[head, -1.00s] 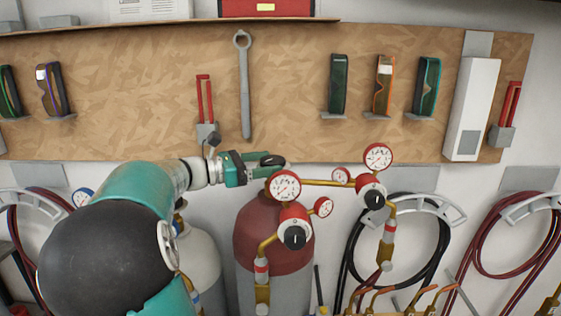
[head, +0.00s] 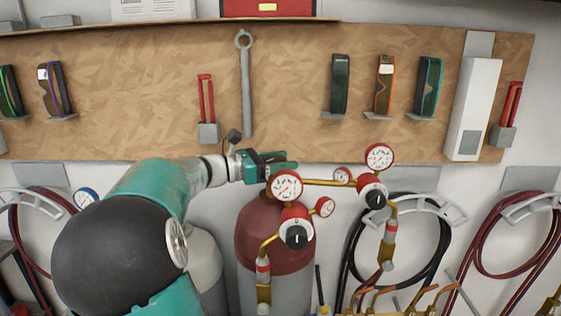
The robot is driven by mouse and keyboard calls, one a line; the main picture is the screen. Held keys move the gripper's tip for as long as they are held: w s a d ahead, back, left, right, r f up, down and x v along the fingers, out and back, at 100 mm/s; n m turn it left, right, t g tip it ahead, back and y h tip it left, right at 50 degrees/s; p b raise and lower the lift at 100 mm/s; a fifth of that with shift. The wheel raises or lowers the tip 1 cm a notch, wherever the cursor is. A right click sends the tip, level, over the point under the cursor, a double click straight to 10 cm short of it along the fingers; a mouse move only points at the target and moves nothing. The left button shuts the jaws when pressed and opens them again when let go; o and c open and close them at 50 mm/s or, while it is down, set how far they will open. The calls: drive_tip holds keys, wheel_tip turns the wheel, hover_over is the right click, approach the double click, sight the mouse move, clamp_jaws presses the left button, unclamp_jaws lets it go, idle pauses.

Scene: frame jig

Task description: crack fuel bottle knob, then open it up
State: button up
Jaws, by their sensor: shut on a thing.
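The fuel bottle (head: 262,236) stands upright below the board, with a dark red top and a grey body. Round gauges and a black regulator knob (head: 297,235) sit at its front. My gripper (head: 283,165) reaches in from the left above the bottle's top, just behind the large red-rimmed gauge (head: 285,186). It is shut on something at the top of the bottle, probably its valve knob. The knob itself is hidden behind the fingers and gauge.
A brass pipe (head: 325,183) runs right to a second regulator (head: 375,194). A pale bottle (head: 205,262) stands at the left, partly behind my arm. Coiled hoses (head: 398,272) hang on the wall. A wrench (head: 245,90) hangs on the board above.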

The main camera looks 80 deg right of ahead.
drive_tip(key=shift+h, duration=0.3)
drive_tip(key=n+t+h, duration=0.2)
drive_tip(key=t, duration=0.1)
drive_tip(key=n+t+h, duration=0.3)
drive_tip(key=shift+w+d, duration=0.1)
drive_tip(key=shift+d, duration=0.1)
drive_tip(key=shift+w+d+n+t+h, duration=0.15)
drive_tip(key=shift+n+t+h, duration=0.4)
drive_tip(key=shift+n+t, duration=0.7)
drive_tip(key=shift+w+n+t+h, duration=0.25)
drive_tip(key=shift+n+t+h, duration=0.45)
drive_tip(key=shift+t, duration=0.95)
drive_tip(key=shift+n, duration=0.25)
drive_tip(key=o, duration=1)
drive_tip(key=shift+d, duration=0.1)
drive_tip(key=shift+y, duration=0.25)
